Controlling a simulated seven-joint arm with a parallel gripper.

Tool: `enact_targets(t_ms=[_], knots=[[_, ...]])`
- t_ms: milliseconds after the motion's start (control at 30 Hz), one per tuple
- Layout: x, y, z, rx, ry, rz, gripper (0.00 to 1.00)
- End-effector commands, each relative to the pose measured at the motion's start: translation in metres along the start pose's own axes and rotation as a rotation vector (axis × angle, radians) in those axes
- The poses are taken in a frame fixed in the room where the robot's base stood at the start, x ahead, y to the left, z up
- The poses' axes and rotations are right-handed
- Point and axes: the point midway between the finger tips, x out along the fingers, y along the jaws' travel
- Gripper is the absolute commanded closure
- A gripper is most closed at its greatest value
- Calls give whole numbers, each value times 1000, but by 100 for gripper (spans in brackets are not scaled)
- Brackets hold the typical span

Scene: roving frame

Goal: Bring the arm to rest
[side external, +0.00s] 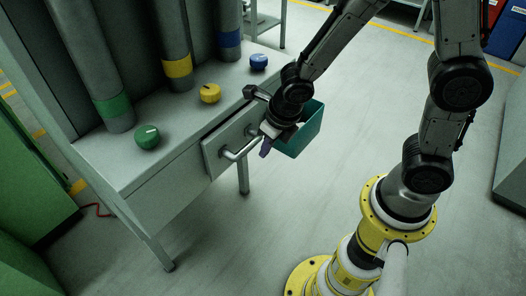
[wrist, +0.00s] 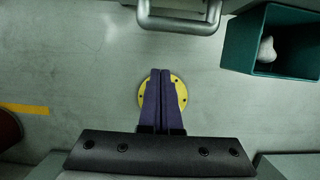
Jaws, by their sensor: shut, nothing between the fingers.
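My gripper (side external: 266,147) hangs in front of the grey workbench, near the drawer handle (side external: 241,149). In the wrist view its two dark purple fingers (wrist: 163,102) are pressed together with nothing between them. The handle also shows at the top of the wrist view (wrist: 180,26), apart from the fingertips. The drawer (side external: 222,146) stands slightly out from the bench front. My arm is bent and reaches from its yellow base toward the bench.
A teal bin (side external: 306,134) is close beside my gripper; in the wrist view the bin (wrist: 237,45) holds a pale lump (wrist: 267,49). Green (side external: 147,137), yellow (side external: 210,93) and blue (side external: 258,62) knobs sit on the bench top (side external: 175,150). Open floor lies between bench and base.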

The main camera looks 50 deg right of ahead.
Motion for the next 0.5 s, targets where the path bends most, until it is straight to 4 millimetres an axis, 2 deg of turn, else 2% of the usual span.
enact_targets(t_ms=[233,500], knots=[[-44,1,1,0,-8,6,100],[-67,-3,2,11,-9,3,100]])
